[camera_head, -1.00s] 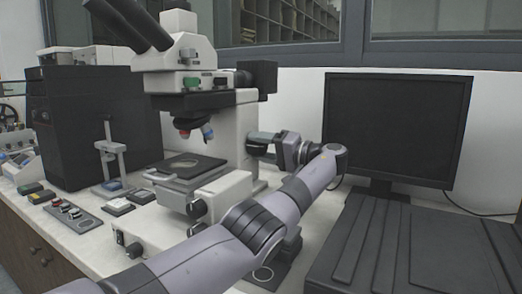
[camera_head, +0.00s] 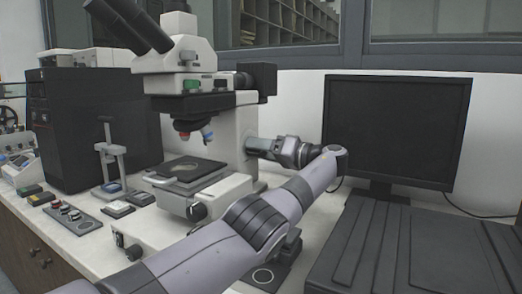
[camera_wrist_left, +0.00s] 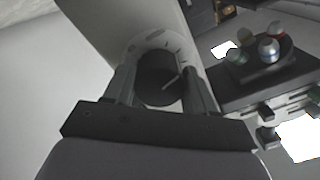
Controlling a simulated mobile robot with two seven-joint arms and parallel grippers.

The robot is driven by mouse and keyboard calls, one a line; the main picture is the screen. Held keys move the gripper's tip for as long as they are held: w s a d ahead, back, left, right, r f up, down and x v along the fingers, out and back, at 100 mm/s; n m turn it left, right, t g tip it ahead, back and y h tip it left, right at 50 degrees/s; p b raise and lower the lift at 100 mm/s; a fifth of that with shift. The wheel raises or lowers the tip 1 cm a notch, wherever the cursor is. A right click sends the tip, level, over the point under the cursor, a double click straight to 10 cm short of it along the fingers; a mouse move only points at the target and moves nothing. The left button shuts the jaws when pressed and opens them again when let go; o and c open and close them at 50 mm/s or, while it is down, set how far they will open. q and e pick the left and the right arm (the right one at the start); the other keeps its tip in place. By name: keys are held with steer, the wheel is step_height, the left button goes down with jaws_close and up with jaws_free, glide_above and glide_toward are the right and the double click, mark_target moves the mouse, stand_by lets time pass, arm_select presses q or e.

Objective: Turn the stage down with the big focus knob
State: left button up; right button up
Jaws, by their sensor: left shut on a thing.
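The microscope (camera_head: 232,135) stands on the bench with its dark, flat stage (camera_head: 188,169) below the objectives (camera_head: 194,134). There is a clear gap between objectives and stage. My left gripper (camera_head: 256,146) reaches the right side of the microscope's column. In the left wrist view the big focus knob (camera_wrist_left: 158,78), dark and round with a pale mark, sits between the two fingers of my left gripper (camera_wrist_left: 160,85), which is shut on it. In the head view the knob is mostly hidden by the gripper. My right gripper is not in view.
A dark monitor (camera_head: 397,130) stands at the right, behind a dark ribbed surface (camera_head: 410,245). A black box unit (camera_head: 85,125) and a small stand (camera_head: 112,160) are left of the microscope. A button panel (camera_head: 70,216) lies near the bench's front edge.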

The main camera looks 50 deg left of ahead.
arm_select(q)
steer(key=shift+d+f, duration=0.1)
steer(key=shift+f, duration=0.25)
steer(key=o, duration=1)
steer(key=shift+r, duration=0.2)
